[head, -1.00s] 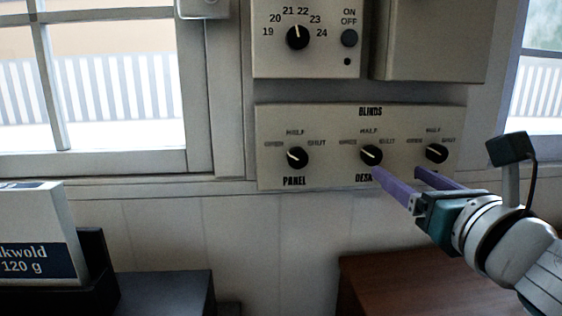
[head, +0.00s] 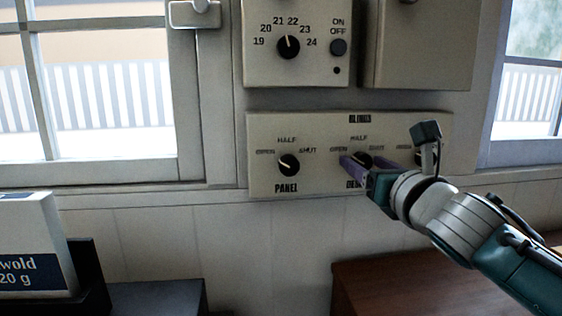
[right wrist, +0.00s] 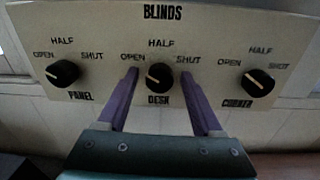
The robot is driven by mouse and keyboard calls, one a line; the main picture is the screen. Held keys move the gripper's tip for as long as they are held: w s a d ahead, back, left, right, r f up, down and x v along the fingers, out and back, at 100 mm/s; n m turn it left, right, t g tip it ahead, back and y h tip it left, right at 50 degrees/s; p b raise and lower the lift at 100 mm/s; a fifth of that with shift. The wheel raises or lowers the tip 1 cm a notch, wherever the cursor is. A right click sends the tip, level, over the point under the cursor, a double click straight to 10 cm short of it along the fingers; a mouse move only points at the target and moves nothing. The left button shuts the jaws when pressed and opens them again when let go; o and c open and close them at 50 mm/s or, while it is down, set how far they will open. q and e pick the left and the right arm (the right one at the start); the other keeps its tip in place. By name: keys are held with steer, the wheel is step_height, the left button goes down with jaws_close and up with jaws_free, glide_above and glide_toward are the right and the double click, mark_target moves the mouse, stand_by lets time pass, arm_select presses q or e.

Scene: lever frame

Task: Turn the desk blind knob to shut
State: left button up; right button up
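The desk blind knob (right wrist: 160,76) is the black middle knob on the blinds panel (right wrist: 110,22). Its white pointer leans left, toward the OPEN side. My right gripper (right wrist: 160,71) is open, with one purple finger on each side of this knob and visible gaps to it. In the head view my right gripper (head: 363,162) partly covers the desk knob (head: 362,158) and its label. I cannot tell how deep the fingertips reach. My left gripper is not in view.
A dial unit (head: 297,73) is above. A box (head: 30,245) and a brown wooden surface (head: 400,285) are below.

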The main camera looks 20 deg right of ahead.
jaws_close()
stand_by(0.3)
